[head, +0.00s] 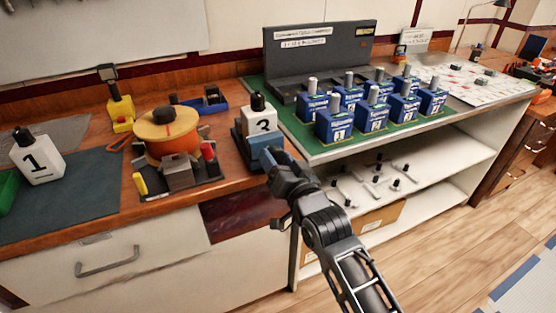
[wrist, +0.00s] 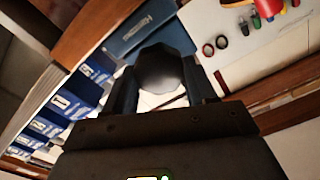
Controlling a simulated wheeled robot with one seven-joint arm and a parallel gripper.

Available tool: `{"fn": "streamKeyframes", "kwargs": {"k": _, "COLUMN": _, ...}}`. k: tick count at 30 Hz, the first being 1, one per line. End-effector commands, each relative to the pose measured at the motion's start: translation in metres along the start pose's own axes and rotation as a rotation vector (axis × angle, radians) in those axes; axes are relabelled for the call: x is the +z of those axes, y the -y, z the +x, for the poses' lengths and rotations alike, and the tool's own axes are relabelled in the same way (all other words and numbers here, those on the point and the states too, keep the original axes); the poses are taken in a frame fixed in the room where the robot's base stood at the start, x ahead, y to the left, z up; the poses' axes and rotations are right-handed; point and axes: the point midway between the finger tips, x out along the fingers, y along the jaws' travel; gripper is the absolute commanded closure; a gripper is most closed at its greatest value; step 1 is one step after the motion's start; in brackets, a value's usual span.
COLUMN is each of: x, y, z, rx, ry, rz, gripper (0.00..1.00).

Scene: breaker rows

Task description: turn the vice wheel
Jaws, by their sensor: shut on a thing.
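The blue vice (head: 264,146) stands at the front edge of the wooden bench, with a white block marked 3 (head: 262,122) at its top. In the wrist view the vice's blue body (wrist: 140,32) with a white label shows beyond the fingers. My gripper (head: 278,160) is at the front of the vice and hides its wheel in the head view. In the wrist view the dark, faceted vice wheel (wrist: 160,68) sits between my two fingers, and my gripper is shut on it.
Blue numbered breaker boxes (head: 372,117) stand in rows on a green mat to the right. A drawer handle (head: 107,262) sticks out below. The floor at right is clear.

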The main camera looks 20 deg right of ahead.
Motion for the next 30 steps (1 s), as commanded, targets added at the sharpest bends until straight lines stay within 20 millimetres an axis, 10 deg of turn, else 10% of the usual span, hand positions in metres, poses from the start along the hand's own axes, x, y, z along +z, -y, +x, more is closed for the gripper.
{"fn": "streamKeyframes", "kwargs": {"k": 3, "x": 0.001, "y": 0.0, "z": 0.0, "rx": 0.0, "ry": 0.001, "rz": 0.002, "gripper": 0.74}}
{"fn": "streamKeyframes", "kwargs": {"k": 4, "x": 0.001, "y": 0.0, "z": 0.0, "rx": 0.0, "ry": 0.001, "rz": 0.002, "gripper": 0.41}}
{"fn": "streamKeyframes", "kwargs": {"k": 11, "x": 0.0, "y": 0.0, "z": 0.0, "rx": 0.0, "ry": 0.001, "rz": 0.001, "gripper": 0.19}}
{"fn": "streamKeyframes", "kwargs": {"k": 20, "x": 0.001, "y": 0.0, "z": -0.003, "rx": 0.0, "ry": 0.0, "rz": 0.0, "gripper": 0.19}}
{"fn": "streamKeyframes", "kwargs": {"k": 30, "x": 0.002, "y": -0.001, "z": -0.051, "rx": 0.001, "ry": 0.001, "rz": 0.0, "gripper": 0.19}}
